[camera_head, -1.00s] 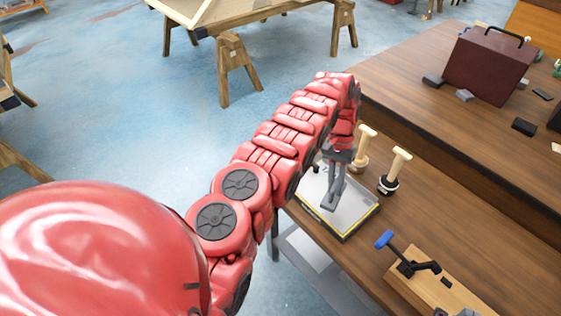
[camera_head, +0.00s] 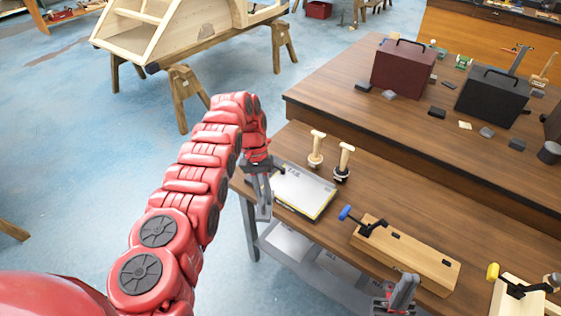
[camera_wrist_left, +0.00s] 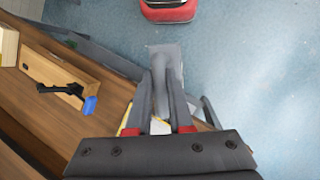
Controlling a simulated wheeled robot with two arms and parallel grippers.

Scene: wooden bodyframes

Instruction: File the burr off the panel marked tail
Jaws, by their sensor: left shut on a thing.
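My left gripper (camera_head: 262,196) is at the front edge of the bench, left of a black and yellow edged tray (camera_head: 316,208). It is shut on a thin grey panel (camera_wrist_left: 176,60), which shows beyond the fingers in the left wrist view. No mark or burr can be read on this panel. The tray holds a pale sheet (camera_head: 303,184) with small dark lettering that I cannot read. A wooden block (camera_head: 430,262) with a blue-handled clamp (camera_head: 347,213) lies to the right. My right gripper (camera_head: 401,292) shows partly at the bottom; its opening is unclear.
Two wooden-handled tools (camera_head: 317,148) (camera_head: 345,158) stand behind the tray. Grey lettered sheets (camera_head: 290,241) lie on a shelf below. A yellow-handled clamp (camera_head: 493,272) is at lower right. A raised bench with dark red (camera_head: 402,70) and black boxes (camera_head: 492,96) stands behind.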

